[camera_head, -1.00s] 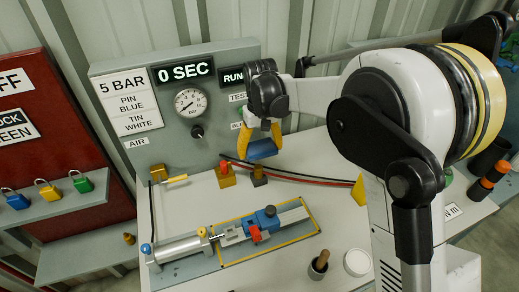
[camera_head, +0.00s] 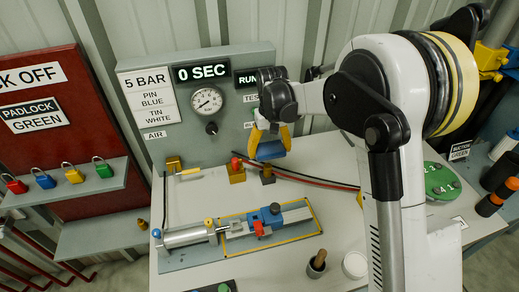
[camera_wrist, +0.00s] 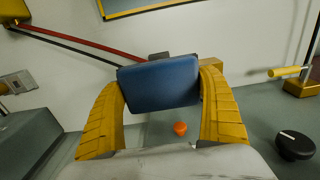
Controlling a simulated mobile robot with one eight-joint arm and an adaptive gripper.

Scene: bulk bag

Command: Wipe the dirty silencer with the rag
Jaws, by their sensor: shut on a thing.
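My gripper (camera_head: 271,143) hangs by the grey panel, its yellow fingers shut on a blue block-shaped thing, seemingly the rag (camera_head: 271,150). In the wrist view the rag (camera_wrist: 160,83) spans the space between both fingers (camera_wrist: 163,100). Below it in that view is a small orange-red cone (camera_wrist: 180,128); I cannot tell whether this is the silencer. In the head view, a yellow block with a red top (camera_head: 237,172) stands left of the gripper, and a darker block (camera_head: 267,174) is just below the rag. Dirt cannot be made out.
A cylinder and slide fixture (camera_head: 235,232) lies on the bench in front. Red and black hoses (camera_head: 310,180) run along the back to the right. A dark cup (camera_head: 317,264) and a white round container (camera_head: 354,264) stand at the front. The panel with gauge (camera_head: 207,101) rises behind.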

